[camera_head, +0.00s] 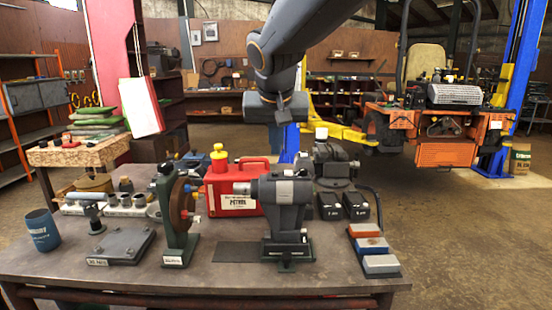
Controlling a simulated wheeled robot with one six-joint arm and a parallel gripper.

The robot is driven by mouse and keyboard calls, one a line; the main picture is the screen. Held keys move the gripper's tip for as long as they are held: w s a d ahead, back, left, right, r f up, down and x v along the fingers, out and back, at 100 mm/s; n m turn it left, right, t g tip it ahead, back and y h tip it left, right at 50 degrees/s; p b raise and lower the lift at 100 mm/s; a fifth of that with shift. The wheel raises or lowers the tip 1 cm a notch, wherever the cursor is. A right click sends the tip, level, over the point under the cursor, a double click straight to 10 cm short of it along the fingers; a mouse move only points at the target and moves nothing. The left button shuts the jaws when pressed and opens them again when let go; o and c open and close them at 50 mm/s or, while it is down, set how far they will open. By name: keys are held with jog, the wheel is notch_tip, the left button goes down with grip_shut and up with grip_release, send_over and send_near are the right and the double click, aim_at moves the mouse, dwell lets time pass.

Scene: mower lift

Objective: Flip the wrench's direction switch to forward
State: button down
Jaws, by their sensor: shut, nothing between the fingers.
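The wrench (284,192) is a dark grey power tool held upright in a green stand on the workbench. Its nose points left and its handle goes down into the stand (290,248). Its direction switch is too small to make out, so I cannot tell which way it is set. My gripper (284,112) hangs from my arm above and behind the wrench in the picture, clear of it. It is small and dark here, shut and empty.
Left of the wrench stand a green fixture with a brown wheel (178,205), a grey plate (120,246) and a blue cup (42,230). A red petrol can (235,187) is behind. The workbench (220,278) front is clear.

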aim_at(276, 173)
jog(key=shift+f+p, duration=0.7)
jog(key=shift+f, duration=1.75)
jog(key=shift+s+f, duration=0.1)
